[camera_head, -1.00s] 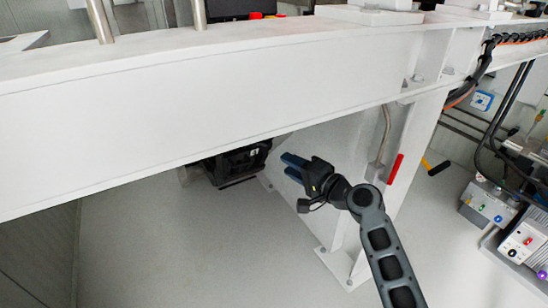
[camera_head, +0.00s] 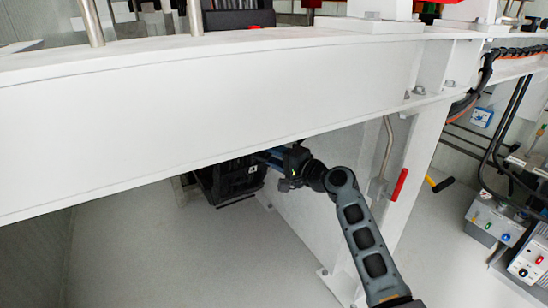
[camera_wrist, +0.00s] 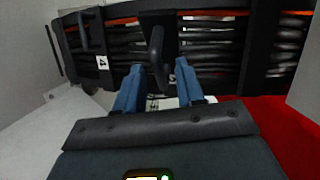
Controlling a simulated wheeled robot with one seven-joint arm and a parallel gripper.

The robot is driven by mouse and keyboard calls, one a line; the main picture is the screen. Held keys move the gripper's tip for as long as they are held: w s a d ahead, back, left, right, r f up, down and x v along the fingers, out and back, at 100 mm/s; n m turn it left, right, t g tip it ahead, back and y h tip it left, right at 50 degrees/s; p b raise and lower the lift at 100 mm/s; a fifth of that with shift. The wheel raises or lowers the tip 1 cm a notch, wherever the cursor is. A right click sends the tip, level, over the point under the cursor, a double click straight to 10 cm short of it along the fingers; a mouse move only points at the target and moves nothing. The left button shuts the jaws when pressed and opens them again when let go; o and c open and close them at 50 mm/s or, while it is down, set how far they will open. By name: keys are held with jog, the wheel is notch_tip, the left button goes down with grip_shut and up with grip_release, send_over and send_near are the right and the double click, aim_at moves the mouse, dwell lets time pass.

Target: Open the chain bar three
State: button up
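The black cable chain (camera_head: 228,180) hangs under the white beam. In the wrist view its dark frame (camera_wrist: 225,72) shows with several cables running through it. A black bar with a curved handle (camera_wrist: 157,50) stands upright at the middle. Another bar (camera_wrist: 84,35) to the left has a handle and a white label reading 4 (camera_wrist: 102,63). A white mark beside the middle bar is partly hidden, so its number is unclear. My gripper (camera_head: 270,157) reaches under the beam at the chain. Its blue fingers (camera_wrist: 158,88) are apart, either side of the middle handle's lower end; contact is unclear.
The white beam (camera_head: 230,85) passes just above my arm. A white leg with a red handle (camera_head: 400,184) stands to the right. Grey boxes (camera_head: 494,221) sit further right. The floor below is clear. A red surface (camera_wrist: 270,125) shows at right in the wrist view.

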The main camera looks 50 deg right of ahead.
grip_shut()
dwell(0.3)
dwell(0.4)
